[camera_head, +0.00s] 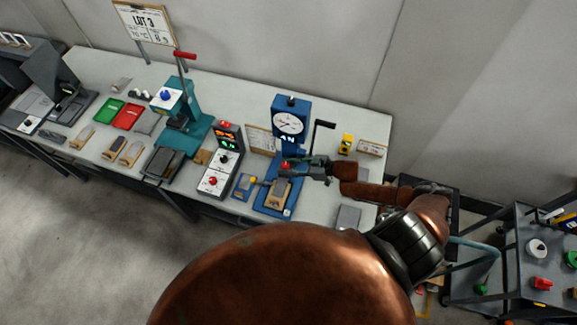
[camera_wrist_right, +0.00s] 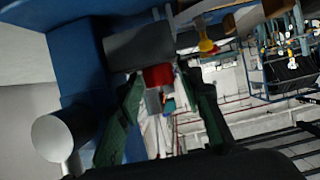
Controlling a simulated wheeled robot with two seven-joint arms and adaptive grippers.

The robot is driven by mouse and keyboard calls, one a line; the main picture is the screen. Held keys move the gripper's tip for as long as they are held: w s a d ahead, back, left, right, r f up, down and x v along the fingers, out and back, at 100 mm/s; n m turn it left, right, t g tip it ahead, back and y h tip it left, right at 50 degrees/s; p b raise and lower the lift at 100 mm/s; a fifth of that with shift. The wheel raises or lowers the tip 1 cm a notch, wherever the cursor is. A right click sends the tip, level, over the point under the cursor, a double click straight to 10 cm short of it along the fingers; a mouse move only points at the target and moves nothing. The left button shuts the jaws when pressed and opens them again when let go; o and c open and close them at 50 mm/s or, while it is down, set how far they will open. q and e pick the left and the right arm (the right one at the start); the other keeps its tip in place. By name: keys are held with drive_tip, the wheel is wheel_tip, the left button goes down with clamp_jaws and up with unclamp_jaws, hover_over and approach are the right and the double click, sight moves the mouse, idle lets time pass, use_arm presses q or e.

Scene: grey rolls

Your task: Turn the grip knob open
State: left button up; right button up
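A blue machine with a round white dial (camera_head: 289,122) stands at the right part of the bench. A small red knob (camera_head: 286,165), which looks like the grip knob, is low on its front. My right gripper (camera_head: 292,168) is at this knob, reaching in from the right. In the right wrist view the red knob (camera_wrist_right: 158,75) shows between and just beyond the two dark green fingertips. The fingers stand apart, with a small gap visible on the right; contact on the left is unclear. My left gripper is not in view.
A tan block (camera_head: 278,194) lies on the machine's blue base. A control box with lit displays (camera_head: 221,160) is left. A yellow knob (camera_head: 253,181) sits near the base. A tool cart (camera_head: 530,262) is far right.

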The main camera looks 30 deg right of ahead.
drive_tip(key=shift+o, duration=0.8)
drive_tip(key=shift+d, duration=0.1)
drive_tip(key=shift+s+d+r, duration=0.2)
drive_tip(key=shift+s+d, duration=0.05)
drive_tip(key=v, duration=0.7)
drive_tip(key=shift+s+a, duration=0.1)
